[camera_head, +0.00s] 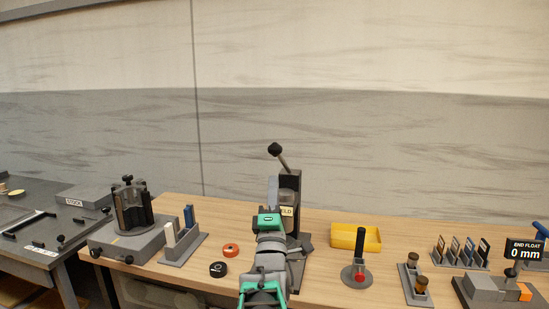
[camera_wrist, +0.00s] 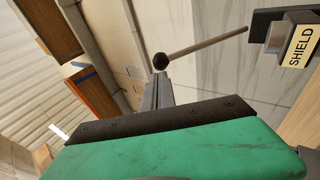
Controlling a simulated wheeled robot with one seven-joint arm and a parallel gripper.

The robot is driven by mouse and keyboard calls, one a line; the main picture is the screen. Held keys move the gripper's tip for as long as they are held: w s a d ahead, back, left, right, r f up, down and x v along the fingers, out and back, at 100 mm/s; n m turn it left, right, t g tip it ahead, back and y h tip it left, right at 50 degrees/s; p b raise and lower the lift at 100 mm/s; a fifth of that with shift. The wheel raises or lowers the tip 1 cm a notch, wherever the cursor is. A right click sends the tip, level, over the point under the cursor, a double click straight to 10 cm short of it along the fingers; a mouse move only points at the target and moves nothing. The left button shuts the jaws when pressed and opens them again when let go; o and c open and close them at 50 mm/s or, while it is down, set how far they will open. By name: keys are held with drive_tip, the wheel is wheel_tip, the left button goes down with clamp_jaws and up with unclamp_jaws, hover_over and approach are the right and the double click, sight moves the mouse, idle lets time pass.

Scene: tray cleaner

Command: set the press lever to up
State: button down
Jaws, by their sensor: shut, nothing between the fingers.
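The press (camera_head: 291,187) stands on the wooden bench, partly hidden behind my arm. Its lever (camera_head: 283,161) slants up and to the left from the press top and ends in a black knob (camera_head: 274,149). In the wrist view the lever rod (camera_wrist: 205,44) runs from the knob (camera_wrist: 160,61) toward the press with its SHIELD label (camera_wrist: 301,46). My gripper (camera_head: 272,181) is shut and empty, pointing up beside the press, below the knob in the head view. In the wrist view its fingertips (camera_wrist: 158,78) appear just below the knob; whether they touch it I cannot tell.
A yellow bin (camera_head: 355,237) and a red-buttoned stand (camera_head: 357,272) are right of the press. The space above the bench is clear.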

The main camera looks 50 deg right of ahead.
sight(275, 155)
drive_tip(key=p+x, duration=0.2)
drive_tip(key=x, duration=0.5)
